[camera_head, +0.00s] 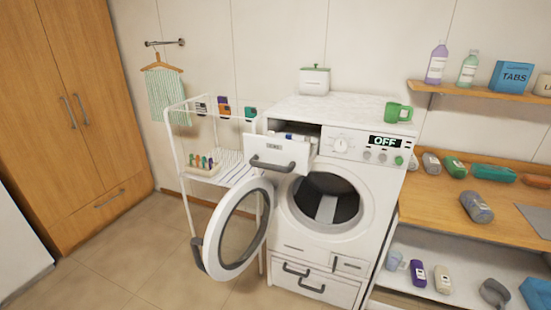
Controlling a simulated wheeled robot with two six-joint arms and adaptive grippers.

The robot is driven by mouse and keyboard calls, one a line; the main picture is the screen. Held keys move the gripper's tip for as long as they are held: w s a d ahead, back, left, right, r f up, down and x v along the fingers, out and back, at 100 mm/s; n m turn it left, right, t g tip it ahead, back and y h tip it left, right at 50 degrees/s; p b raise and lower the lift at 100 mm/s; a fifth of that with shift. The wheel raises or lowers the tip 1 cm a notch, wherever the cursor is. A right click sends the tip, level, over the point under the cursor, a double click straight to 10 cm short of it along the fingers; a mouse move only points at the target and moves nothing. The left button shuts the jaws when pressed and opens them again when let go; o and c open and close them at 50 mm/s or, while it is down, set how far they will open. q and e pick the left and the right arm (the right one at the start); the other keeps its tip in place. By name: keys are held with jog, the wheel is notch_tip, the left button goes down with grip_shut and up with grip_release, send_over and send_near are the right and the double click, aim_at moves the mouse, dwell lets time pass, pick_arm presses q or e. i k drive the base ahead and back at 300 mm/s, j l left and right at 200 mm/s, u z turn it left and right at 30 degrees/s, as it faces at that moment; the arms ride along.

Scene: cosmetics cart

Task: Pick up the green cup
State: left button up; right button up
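A green cup (398,112) stands upright on the right end of the white top of the washing machine (383,190), near its front edge. Its handle points to the right. No part of my left or right gripper shows in the head view, so I cannot see how either stands relative to the cup.
A lidded white canister (315,80) stands behind on the machine's top. The round door (240,228) and the detergent drawer (280,155) are open. A white rack (178,150) stands left. A wooden shelf (490,92) and a bench (520,205) with rolled items are right.

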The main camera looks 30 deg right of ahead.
aim_at(393, 110)
jog(key=z, duration=1.75)
